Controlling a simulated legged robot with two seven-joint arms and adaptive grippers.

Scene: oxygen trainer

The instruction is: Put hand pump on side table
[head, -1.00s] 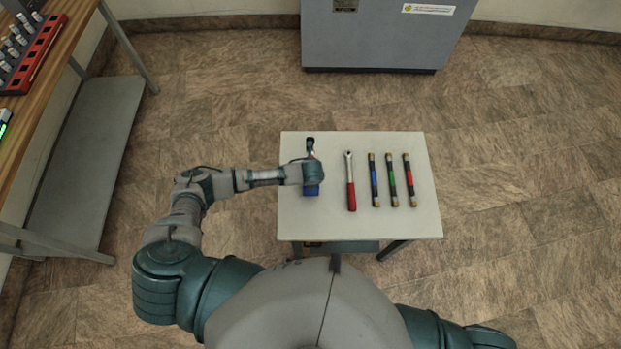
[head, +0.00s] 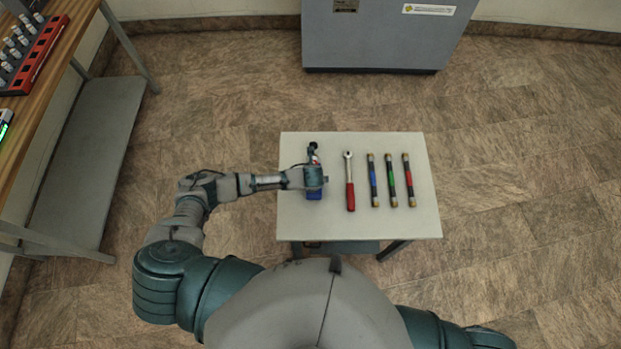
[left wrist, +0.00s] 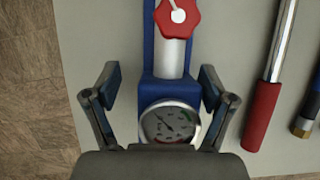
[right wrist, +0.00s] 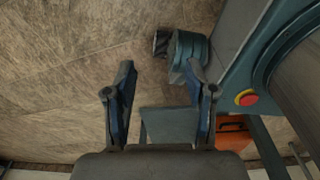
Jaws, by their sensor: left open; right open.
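The hand pump is blue with a silver cylinder, a round gauge and a red knob. It lies on the side table (head: 300,222), near the table's left edge, and its blue end (head: 314,195) shows in the head view below my left gripper (head: 315,178), which covers its middle. In the left wrist view the pump (left wrist: 169,70) lies between the fingers of my open left gripper (left wrist: 155,85), with gaps on both sides. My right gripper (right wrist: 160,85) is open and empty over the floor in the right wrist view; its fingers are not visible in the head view.
A red-handled ratchet (head: 350,185) lies right of the pump. Several coloured bars (head: 391,180) lie further right. A grey cabinet (head: 385,35) stands at the back. A wooden bench (head: 45,75) with a red rack (head: 32,55) is at the left.

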